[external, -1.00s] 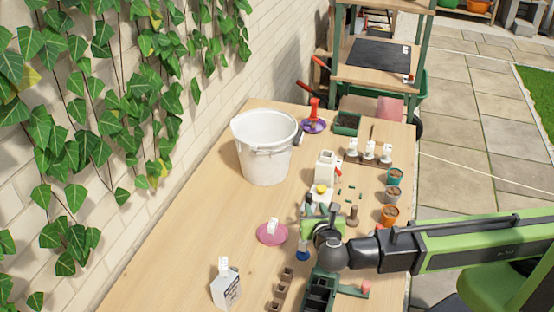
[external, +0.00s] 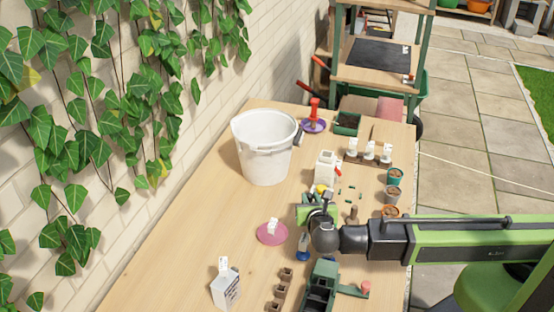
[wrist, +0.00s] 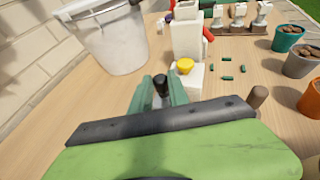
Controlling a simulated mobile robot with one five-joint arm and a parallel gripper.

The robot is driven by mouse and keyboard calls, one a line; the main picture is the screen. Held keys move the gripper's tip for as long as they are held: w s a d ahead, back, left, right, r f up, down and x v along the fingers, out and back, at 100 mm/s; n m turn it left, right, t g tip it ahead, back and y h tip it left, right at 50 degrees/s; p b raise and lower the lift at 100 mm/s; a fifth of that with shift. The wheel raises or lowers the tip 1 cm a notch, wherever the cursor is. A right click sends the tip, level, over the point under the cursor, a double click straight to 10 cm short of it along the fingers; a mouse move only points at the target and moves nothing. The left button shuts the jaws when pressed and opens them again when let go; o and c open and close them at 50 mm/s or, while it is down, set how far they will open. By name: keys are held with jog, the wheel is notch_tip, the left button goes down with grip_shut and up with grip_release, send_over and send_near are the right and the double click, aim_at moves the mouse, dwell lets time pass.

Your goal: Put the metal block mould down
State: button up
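My gripper (wrist: 160,88) is low over the table, and its grey-green fingers stand close on both sides of a dark upright cylinder (wrist: 160,84). This looks like the handle of the metal block mould; its body is hidden below the fingers and my gripper body in the wrist view. In the external view my gripper (external: 318,202) is over the middle of the table, and the mould cannot be made out clearly there. Whether the mould touches the table is hidden.
A white bucket (external: 265,150) stands behind left. A white container (wrist: 187,38) and a white block with a yellow knob (wrist: 185,67) stand just ahead. Small pots (external: 393,192) line the right edge. A pink saucer (external: 264,238) lies left, with brown blocks (external: 280,290) nearer.

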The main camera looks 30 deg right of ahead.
grip_shut()
dwell(0.3)
jog(key=shift+r, duration=0.1)
dwell(1.0)
